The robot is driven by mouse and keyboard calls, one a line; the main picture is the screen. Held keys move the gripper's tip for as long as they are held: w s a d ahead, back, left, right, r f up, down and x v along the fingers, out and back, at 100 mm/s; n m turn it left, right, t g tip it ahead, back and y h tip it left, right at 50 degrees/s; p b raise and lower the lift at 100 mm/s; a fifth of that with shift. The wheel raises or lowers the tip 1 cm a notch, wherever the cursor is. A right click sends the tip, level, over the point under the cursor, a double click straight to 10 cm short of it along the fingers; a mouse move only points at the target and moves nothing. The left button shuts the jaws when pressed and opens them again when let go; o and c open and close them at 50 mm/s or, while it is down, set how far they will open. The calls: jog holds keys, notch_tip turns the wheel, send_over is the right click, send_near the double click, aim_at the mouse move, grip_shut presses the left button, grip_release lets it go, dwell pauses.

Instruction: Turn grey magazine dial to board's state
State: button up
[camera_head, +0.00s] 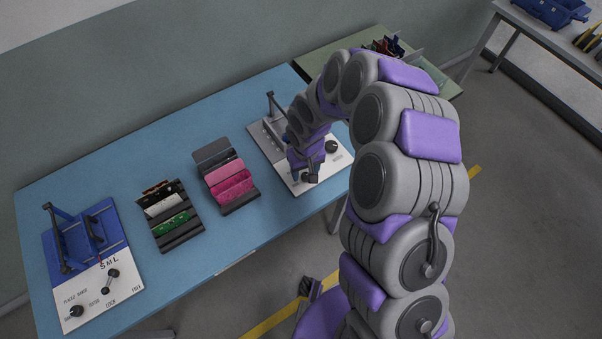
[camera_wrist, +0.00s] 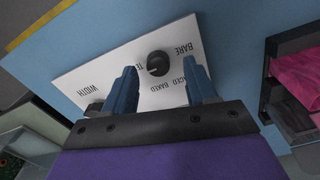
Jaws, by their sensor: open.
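The grey magazine (camera_head: 268,133) stands at the right end of the blue table, with a white labelled panel (camera_wrist: 88,65) at its front. The black state dial (camera_wrist: 158,63) is on this panel. Labels around it include BARE and BAKED; others are partly hidden, and I cannot surely read its setting. My gripper (camera_wrist: 162,72) is open, its two blue fingers on either side of the dial. Contact with the dial cannot be told. In the head view the dial (camera_head: 310,177) shows below my gripper. A green board (camera_head: 173,222) lies in a dark rack.
A second knob (camera_head: 331,146) is near the WIDTH label. A grey rack (camera_head: 212,152) with pink pieces stands left of the magazine. A blue fixture (camera_head: 107,222) with a white knob panel is at the far left. A green table (camera_head: 318,50) adjoins behind.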

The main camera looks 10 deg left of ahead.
jog(key=shift+d+f, duration=0.25)
jog(key=shift+d, duration=0.4)
jog(key=shift+d+f, duration=0.2)
jog(key=shift+d, duration=0.4)
jog(key=a, duration=0.2)
jog(key=a+f, duration=0.1)
jog(key=a, duration=0.1)
jog(key=shift+a+f, duration=0.1)
jog(key=shift+f, duration=0.05)
jog(key=shift+c, duration=0.4)
jog(key=d, duration=0.3)
jog(key=shift+r, duration=0.4)
jog(key=c, duration=0.6)
jog(key=shift+a, duration=0.45)
jog(key=c, duration=0.3)
jog(key=shift+w+a+f, duration=0.1)
jog(key=shift+a+f, duration=0.1)
jog(key=shift+a, duration=0.1)
jog(key=shift+c, duration=0.4)
jog(key=shift+d, duration=0.2)
